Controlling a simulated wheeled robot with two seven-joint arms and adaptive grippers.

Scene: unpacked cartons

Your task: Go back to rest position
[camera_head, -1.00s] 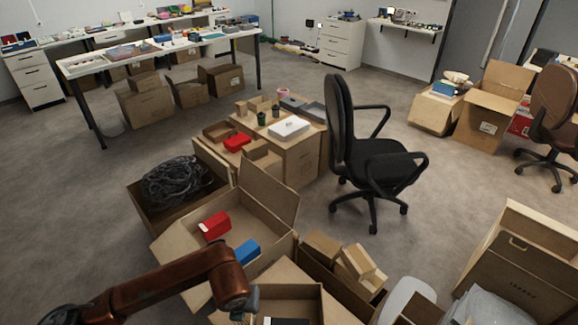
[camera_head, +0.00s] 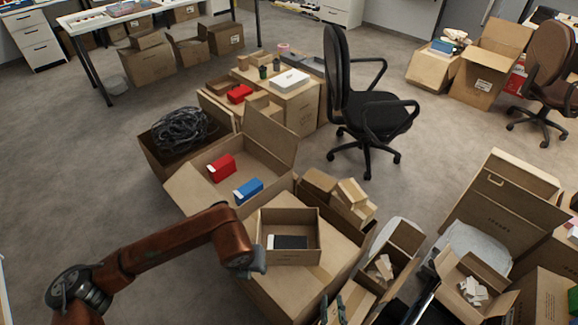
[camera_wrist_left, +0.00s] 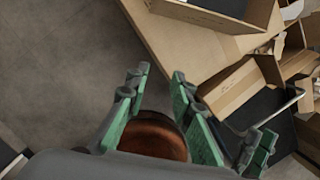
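My left arm comes in from the left in the head view, and its gripper (camera_head: 258,262) is mostly hidden behind the wrist, beside a small open carton (camera_head: 288,220). In the left wrist view, the green-padded fingers of the left gripper (camera_wrist_left: 160,76) stand apart with nothing held between their tips. A rounded brown part shows behind them. My right gripper (camera_head: 335,311) is at the bottom edge of the head view, only partly visible, so its opening is unclear.
A large open carton holds a red box (camera_head: 222,167) and a blue box (camera_head: 248,190). A dark flat item (camera_head: 290,242) lies in the small carton. Cartons crowd the lower right. A black chair (camera_head: 368,115) stands behind. Bare floor (camera_head: 95,180) is free at left.

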